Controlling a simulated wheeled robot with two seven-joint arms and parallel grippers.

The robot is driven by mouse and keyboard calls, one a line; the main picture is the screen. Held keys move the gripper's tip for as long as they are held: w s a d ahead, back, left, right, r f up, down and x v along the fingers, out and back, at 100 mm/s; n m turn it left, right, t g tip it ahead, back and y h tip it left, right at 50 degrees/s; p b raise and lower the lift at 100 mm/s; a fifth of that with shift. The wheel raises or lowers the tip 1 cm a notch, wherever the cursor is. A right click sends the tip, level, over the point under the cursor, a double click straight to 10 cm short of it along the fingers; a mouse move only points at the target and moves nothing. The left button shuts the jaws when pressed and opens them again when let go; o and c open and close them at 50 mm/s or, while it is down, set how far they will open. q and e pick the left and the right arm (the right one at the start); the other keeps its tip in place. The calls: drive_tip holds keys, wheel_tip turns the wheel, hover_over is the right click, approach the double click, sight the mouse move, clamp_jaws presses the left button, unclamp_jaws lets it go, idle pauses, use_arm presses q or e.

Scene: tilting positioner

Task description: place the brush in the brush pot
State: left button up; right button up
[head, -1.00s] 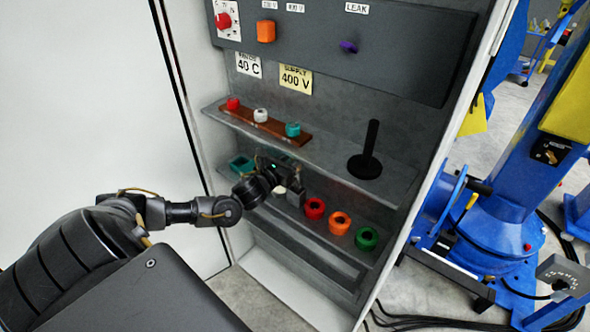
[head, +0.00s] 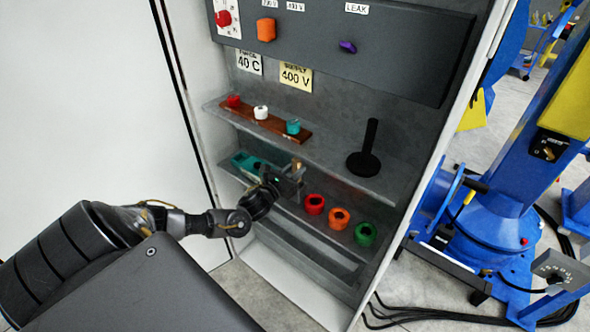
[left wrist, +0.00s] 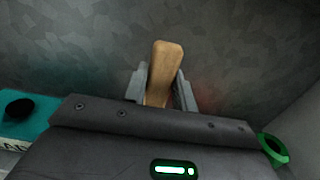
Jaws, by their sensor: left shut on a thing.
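My left gripper (head: 297,181) is at the lower shelf of the grey cabinet. Its jaws (left wrist: 160,90) are shut on the brush (left wrist: 165,65), whose light wooden end sticks up between the fingers. In the head view the brush (head: 296,164) shows as a small tan piece above the jaws; its other end is hidden by the gripper. I cannot pick out the brush pot for certain. A teal item (head: 243,160) lies on the lower shelf left of the gripper, partly covered by it. My right gripper is not in view.
Red (head: 314,204), orange (head: 339,218) and green (head: 365,234) ring-shaped items stand right of the gripper on the lower shelf. The upper shelf holds a brown rack (head: 268,123) with coloured pieces and a black stand (head: 364,160). A blue machine (head: 490,220) stands right of the cabinet.

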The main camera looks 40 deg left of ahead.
use_arm(q)
drive_tip(key=shift+f, duration=0.2)
drive_tip(key=o, duration=1)
